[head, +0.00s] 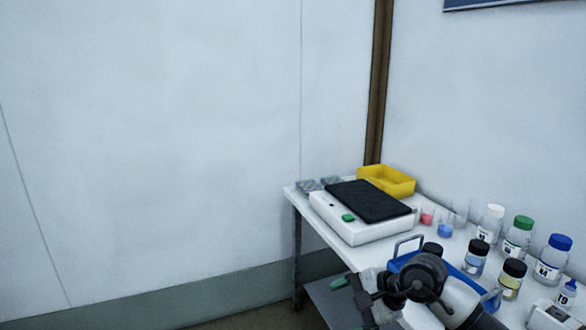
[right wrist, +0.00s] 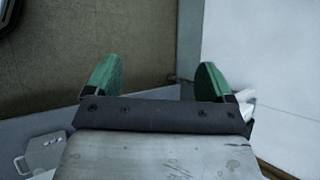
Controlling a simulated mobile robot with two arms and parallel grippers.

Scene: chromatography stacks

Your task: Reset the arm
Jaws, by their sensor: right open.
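My right arm comes in from the bottom right of the head view, over the near edge of the table. Its gripper (head: 347,302) has green fingers and hangs by the table's front side. In the right wrist view the two green fingers of the gripper (right wrist: 158,76) stand wide apart with nothing between them. Behind them are a brownish surface and a pale wall. My left gripper is not in view.
The white table (head: 302,205) holds a flat white device with a black top (head: 368,200), a yellow bin (head: 386,181), small beakers, several capped bottles (head: 519,237) and a blue tray (head: 407,263) partly behind my arm. The floor left of the table is clear.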

